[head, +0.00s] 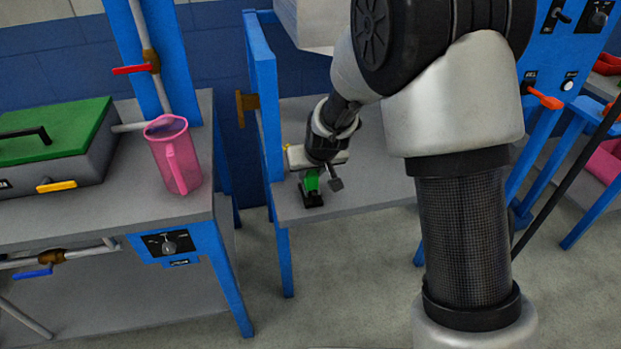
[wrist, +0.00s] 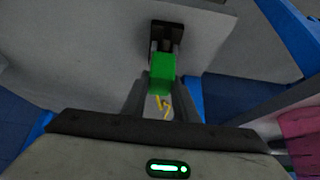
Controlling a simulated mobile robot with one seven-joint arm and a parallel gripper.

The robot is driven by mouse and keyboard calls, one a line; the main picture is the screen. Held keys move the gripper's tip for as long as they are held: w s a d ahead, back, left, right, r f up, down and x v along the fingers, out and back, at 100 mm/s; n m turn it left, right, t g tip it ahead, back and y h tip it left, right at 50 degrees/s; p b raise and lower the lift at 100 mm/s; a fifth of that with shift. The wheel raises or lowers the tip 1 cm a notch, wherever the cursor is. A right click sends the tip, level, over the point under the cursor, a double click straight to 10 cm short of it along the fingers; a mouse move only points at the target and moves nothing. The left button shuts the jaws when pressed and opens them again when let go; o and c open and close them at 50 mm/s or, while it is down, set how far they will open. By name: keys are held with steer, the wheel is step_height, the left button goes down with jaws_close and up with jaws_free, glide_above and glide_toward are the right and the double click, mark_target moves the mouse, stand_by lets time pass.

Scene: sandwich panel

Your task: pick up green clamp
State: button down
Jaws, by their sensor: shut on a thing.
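The green clamp (head: 312,182) is at the grey shelf's front left part in the head view, with a black base below its green body. In the wrist view the green clamp (wrist: 162,75) lies between my gripper's fingers, its black end pointing away over the grey surface. My gripper (head: 316,180) points down over the shelf and is shut on the clamp. The fingers also show in the wrist view (wrist: 158,100). I cannot tell whether the clamp's black base touches the shelf. A yellow mark or part (wrist: 163,107) shows just below the green body.
The grey shelf (head: 365,180) is otherwise mostly bare. A blue upright panel (head: 264,100) stands close on its left. Further left, a grey table (head: 110,220) holds a pink jug (head: 175,160) and a green-lidded box (head: 55,140). A blue control panel (head: 570,50) is at the right.

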step_height(320, 180, up, 10)
steer(key=p, duration=0.3)
stand_by(0.3)
steer(key=shift+r, duration=0.1)
